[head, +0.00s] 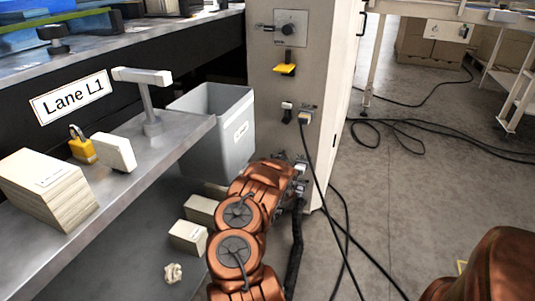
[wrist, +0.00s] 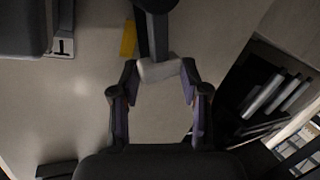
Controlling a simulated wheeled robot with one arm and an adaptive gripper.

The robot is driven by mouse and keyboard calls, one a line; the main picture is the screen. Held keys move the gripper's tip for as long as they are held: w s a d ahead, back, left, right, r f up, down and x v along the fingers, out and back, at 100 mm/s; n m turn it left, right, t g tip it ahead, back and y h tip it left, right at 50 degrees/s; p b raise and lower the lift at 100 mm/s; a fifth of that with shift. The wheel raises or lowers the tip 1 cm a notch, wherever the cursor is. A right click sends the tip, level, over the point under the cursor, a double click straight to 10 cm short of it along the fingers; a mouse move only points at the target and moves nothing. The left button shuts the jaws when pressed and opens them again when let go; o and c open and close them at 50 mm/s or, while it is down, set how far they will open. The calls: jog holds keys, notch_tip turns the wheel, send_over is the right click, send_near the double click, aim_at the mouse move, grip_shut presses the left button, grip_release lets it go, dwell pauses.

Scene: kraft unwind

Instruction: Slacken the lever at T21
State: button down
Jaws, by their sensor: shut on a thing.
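A dark lever (wrist: 155,34) with a pale grey block at its end (wrist: 158,70) shows at the top middle of the wrist view. My gripper (wrist: 160,76) has its two fingers on either side of the pale end and is shut on it. In the head view my gripper (head: 298,172) is at the lower part of the beige cabinet (head: 275,140). My arm hides much of that spot, and the lever is hard to make out there. I cannot read a T21 label in either view.
A grey bin (head: 215,130) and bench (head: 160,165) stand left. Cables (head: 400,125) lie on the otherwise open floor at right.

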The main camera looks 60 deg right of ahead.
dwell(0.3)
jog(key=c, duration=0.6)
grip_release()
jog(key=v, duration=1.2)
